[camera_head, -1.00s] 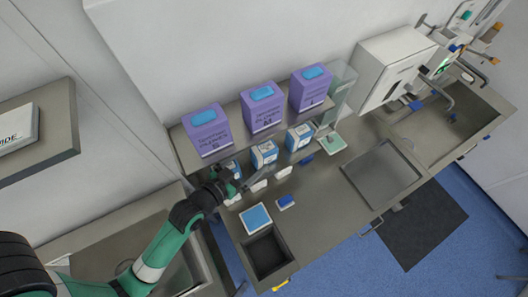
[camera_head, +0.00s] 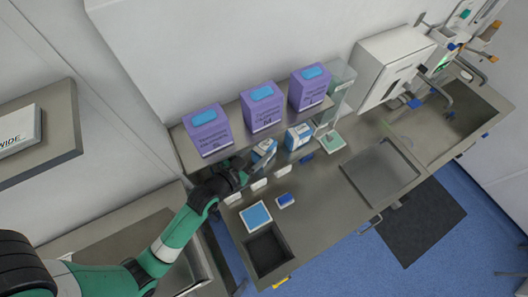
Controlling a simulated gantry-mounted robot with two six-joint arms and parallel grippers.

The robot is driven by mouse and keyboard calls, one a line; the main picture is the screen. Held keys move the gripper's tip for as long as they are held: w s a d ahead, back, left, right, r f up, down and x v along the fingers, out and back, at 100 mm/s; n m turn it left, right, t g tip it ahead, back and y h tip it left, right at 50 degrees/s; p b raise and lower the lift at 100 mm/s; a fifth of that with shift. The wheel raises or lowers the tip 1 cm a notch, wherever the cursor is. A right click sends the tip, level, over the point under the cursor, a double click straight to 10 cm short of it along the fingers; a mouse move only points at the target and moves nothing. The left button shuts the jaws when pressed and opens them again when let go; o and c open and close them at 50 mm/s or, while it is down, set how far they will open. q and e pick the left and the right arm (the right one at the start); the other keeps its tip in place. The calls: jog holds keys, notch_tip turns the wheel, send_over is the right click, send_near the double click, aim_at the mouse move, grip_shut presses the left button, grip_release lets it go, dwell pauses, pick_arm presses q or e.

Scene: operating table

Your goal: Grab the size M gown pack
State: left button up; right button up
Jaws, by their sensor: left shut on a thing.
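Three purple boxes with blue tops stand in a row on the raised shelf. The middle purple box (camera_head: 262,107) has an M on its front. Below them are small blue-and-white packs. The middle pack (camera_head: 265,147) is under the M box and looks tilted. My left gripper (camera_head: 254,163) is at this pack, shut on it, and covers its lower part. Another blue-and-white pack (camera_head: 299,137) stands upright to the right. The place of the left pack is hidden behind my gripper. My right gripper is not in view.
The shelf (camera_head: 184,150) edge is close above my left gripper. Small white boxes (camera_head: 259,184), a blue-topped tray (camera_head: 256,216) and a small blue item (camera_head: 285,200) are on the counter in front. A clear holder (camera_head: 336,95) stands right of the shelf.

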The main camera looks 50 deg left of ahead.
pick_arm(q)
grip_shut()
jog(key=shift+r, duration=0.5)
notch_tip(320, 180, up, 2)
jog(key=shift+r, duration=0.15)
jog(key=s+d+p, duration=0.1)
jog(key=s+d, duration=0.1)
jog(key=d, duration=0.7)
jog(key=s+d+p, duration=0.1)
jog(key=d, duration=0.7)
jog(key=shift+s+d+p, duration=0.35)
jog(key=shift+s, duration=0.05)
